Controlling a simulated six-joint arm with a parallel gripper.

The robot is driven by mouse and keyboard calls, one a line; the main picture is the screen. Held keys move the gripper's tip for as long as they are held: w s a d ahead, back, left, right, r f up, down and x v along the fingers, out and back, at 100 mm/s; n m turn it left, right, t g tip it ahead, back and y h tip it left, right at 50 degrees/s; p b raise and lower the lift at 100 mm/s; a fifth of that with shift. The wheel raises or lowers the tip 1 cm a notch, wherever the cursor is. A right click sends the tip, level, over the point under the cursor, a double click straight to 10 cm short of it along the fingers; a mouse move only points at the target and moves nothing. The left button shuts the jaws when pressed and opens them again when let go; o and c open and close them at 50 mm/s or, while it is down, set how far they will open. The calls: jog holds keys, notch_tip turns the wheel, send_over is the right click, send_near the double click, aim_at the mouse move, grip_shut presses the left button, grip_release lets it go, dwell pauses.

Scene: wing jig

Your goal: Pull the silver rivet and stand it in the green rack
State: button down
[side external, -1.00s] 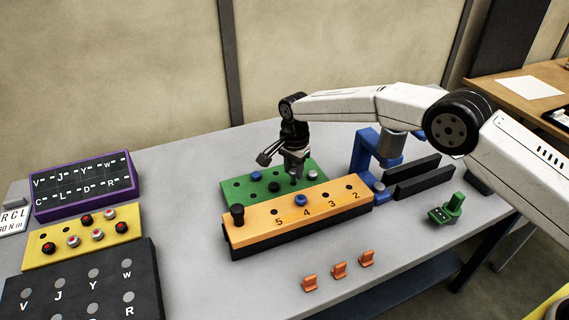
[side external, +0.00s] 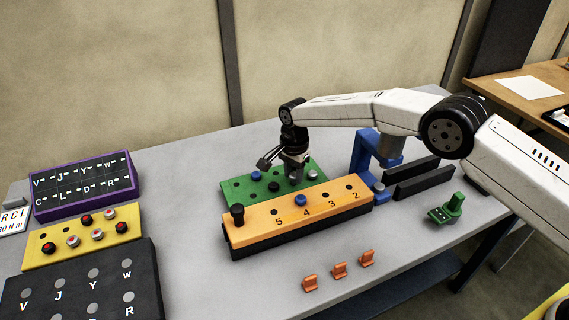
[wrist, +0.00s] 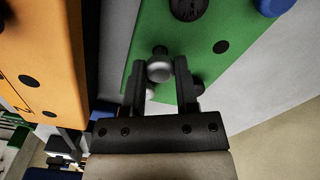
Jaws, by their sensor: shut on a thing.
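The silver rivet (wrist: 160,70) shows its round grey head between the two fingers of my gripper (wrist: 160,62) in the wrist view. In the side view my gripper (side external: 296,177) points down over the right part of the green rack (side external: 238,197), just behind the orange block. My gripper is shut on the silver rivet. The green rack (wrist: 235,22) lies right under the fingers in the wrist view. Whether the rivet's shank sits in a hole I cannot tell. Another silver head (side external: 312,174) shows at the rack's right end.
A blue rivet (side external: 256,176) and a black rivet (side external: 274,187) stand in the rack. The numbered orange block (side external: 262,222), bearing a black peg (side external: 237,214) and a blue rivet (side external: 300,201), lies close in front. A blue frame (side external: 366,152) stands right.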

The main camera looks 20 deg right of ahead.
jog(key=shift+f, duration=0.3)
jog(key=shift+f, duration=0.3)
jog(key=shift+c, duration=1.4)
grip_release()
jog(key=shift+r, duration=3.9)
